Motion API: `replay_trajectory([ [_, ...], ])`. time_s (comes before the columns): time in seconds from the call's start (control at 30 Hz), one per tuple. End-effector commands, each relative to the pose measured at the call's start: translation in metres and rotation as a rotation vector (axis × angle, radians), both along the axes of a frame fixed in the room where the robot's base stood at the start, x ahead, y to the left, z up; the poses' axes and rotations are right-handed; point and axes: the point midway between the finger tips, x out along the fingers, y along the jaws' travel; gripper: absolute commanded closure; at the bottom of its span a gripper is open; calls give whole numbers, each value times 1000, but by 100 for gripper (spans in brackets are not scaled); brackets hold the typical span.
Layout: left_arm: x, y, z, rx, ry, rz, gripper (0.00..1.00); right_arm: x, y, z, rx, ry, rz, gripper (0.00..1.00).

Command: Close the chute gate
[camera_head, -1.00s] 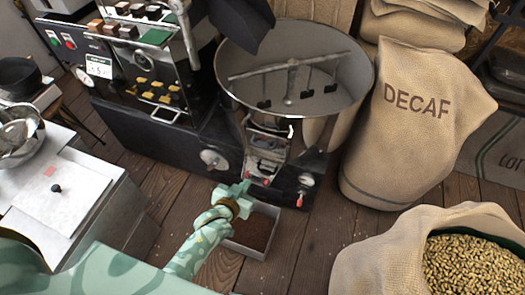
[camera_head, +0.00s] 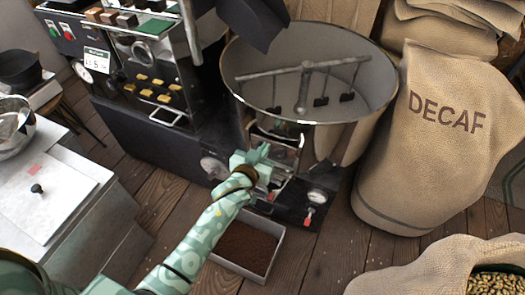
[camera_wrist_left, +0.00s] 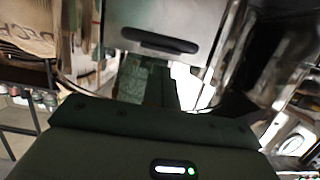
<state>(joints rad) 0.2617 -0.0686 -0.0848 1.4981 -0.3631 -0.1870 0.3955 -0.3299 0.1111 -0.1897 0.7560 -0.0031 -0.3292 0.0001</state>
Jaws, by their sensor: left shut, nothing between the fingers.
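My left gripper (camera_head: 262,153) is shut and empty, right in front of the chute. In the left wrist view its green fingers (camera_wrist_left: 146,82) point up at the plate, just below the slot. I cannot tell whether they touch it. My right gripper is out of view.
A tray of dark grounds (camera_head: 273,263) stands on the wooden floor below the chute. A DECAF sack (camera_head: 430,150) and an open bean sack (camera_head: 430,270) stand at the right. A metal counter (camera_head: 90,215) is at the left.

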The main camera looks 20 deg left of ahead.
Motion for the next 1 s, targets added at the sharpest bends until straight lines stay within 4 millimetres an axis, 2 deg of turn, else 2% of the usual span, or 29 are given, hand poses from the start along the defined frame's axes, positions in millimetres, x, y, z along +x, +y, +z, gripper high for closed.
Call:
replay_trajectory([
  [0.03, 0, 0, -9, 0, 3, 0, 100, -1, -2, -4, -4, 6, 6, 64],
  [0.1, 0, 0, -12, 0, 0, 0, 100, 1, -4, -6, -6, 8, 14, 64],
  [0.53, 0, 0, -13, -1, -2, 0, 100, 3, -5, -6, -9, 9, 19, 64],
  [0.8, -1, 0, -65, -1, 7, 1, 100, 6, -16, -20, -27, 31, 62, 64],
  [1.0, -1, 0, -73, 1, 1, 1, 100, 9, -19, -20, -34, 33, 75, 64],
])
